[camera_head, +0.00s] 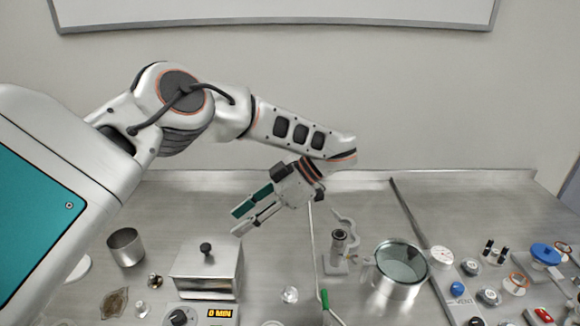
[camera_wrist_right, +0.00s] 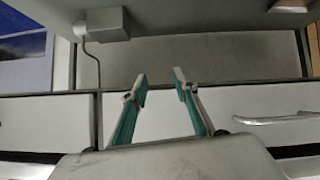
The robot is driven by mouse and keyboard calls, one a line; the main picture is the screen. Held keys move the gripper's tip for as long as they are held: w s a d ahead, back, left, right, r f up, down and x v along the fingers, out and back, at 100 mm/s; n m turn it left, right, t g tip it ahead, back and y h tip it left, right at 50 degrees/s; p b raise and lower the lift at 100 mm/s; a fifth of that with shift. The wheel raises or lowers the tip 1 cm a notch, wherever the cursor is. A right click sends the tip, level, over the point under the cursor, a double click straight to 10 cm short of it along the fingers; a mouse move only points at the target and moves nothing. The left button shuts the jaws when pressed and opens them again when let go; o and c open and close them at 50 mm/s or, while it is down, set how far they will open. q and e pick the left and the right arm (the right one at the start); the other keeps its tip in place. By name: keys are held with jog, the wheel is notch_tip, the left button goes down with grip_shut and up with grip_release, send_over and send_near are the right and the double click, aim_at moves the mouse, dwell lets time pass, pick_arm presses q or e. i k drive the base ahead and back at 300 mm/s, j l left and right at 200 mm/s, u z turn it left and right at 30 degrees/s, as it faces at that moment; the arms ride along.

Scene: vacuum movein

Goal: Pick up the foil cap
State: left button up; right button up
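I cannot tell for sure which thing is the foil cap. My left gripper (camera_head: 237,222) is above the bench, behind and right of the metal box, pointing left and down. Its fingers are apart with nothing between them. My right gripper (camera_wrist_right: 160,80) shows only in the right wrist view. It is open and empty, facing the drawer fronts.
A lidded metal box (camera_head: 207,268) with a dial and display stands at the front. A metal cup (camera_head: 126,247) is left of it. A control panel (camera_head: 490,285) fills the far right.

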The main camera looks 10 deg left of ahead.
aim_at(289, 295)
jog(key=k, duration=1)
